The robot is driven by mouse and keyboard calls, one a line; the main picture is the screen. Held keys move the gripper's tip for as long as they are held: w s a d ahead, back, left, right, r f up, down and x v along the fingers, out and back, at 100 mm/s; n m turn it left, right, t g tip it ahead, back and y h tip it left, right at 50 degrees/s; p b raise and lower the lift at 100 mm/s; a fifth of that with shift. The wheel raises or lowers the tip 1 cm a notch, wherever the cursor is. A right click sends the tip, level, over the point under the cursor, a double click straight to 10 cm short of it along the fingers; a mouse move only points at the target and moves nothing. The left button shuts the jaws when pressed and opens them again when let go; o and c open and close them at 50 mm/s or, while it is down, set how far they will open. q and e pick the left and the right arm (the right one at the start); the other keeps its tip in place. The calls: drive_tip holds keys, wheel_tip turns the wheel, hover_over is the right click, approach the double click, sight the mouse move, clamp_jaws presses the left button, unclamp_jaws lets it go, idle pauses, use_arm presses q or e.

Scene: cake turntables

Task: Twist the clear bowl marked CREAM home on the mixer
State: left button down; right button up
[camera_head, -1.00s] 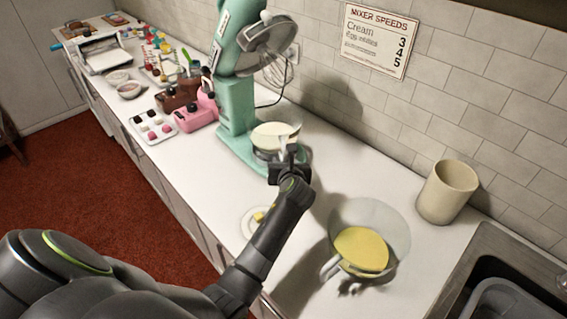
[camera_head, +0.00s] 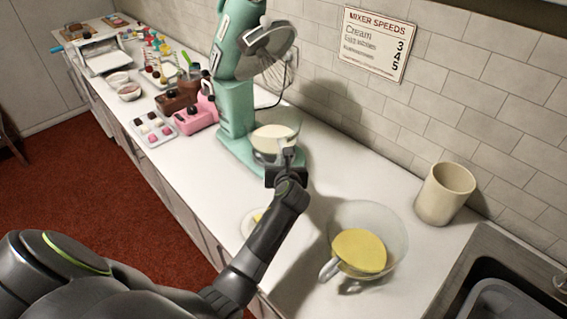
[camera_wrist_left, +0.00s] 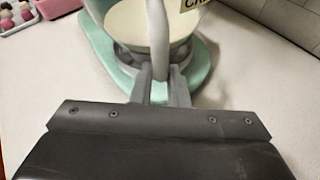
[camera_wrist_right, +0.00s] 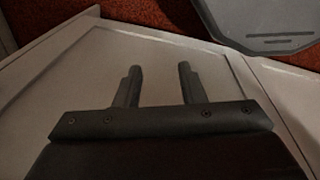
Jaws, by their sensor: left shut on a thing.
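The clear bowl marked CREAM (camera_head: 268,143) holds pale cream and stands upright on the base of the green mixer (camera_head: 236,105). The mixer head is tilted up, with its whisk (camera_head: 275,75) above the bowl. My left gripper (camera_head: 287,161) is shut on the bowl's handle; in the left wrist view the handle (camera_wrist_left: 158,38) rises between its fingers. Part of a label with the letters "CR" (camera_wrist_left: 195,4) shows there on the bowl (camera_wrist_left: 128,24). Whether the bowl is locked to the base cannot be seen. My right gripper (camera_wrist_right: 156,88) is open and empty before a pale cabinet front.
Another clear bowl (camera_head: 392,225) with yellow contents stands at the front right, near a beige canister (camera_head: 444,194) and the sink (camera_head: 497,262). A small plate (camera_head: 249,224) lies by my left arm. A pink appliance (camera_head: 198,117) and sweets tray (camera_head: 152,129) stand left of the mixer.

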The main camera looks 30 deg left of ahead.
use_arm(q)
drive_tip(key=a+m+h+p, duration=0.1)
drive_tip(key=p, duration=0.2)
drive_tip(key=shift+s+t, duration=0.3)
drive_tip(key=shift+s, duration=0.1)
idle(0.4)
drive_tip(key=s+a+m+h+p, duration=0.1)
drive_tip(key=p, duration=0.3)
drive_tip(key=shift+a+t+h, duration=0.2)
drive_tip(key=shift+t+h, duration=0.1)
drive_tip(key=shift+t, duration=0.1)
drive_tip(key=shift+a+m, duration=0.1)
drive_tip(key=shift+m, duration=0.2)
drive_tip(key=shift+s+a+m+t+h, duration=0.3)
drive_tip(key=shift+a+m+h, duration=0.3)
drive_tip(key=shift+a+h, duration=0.1)
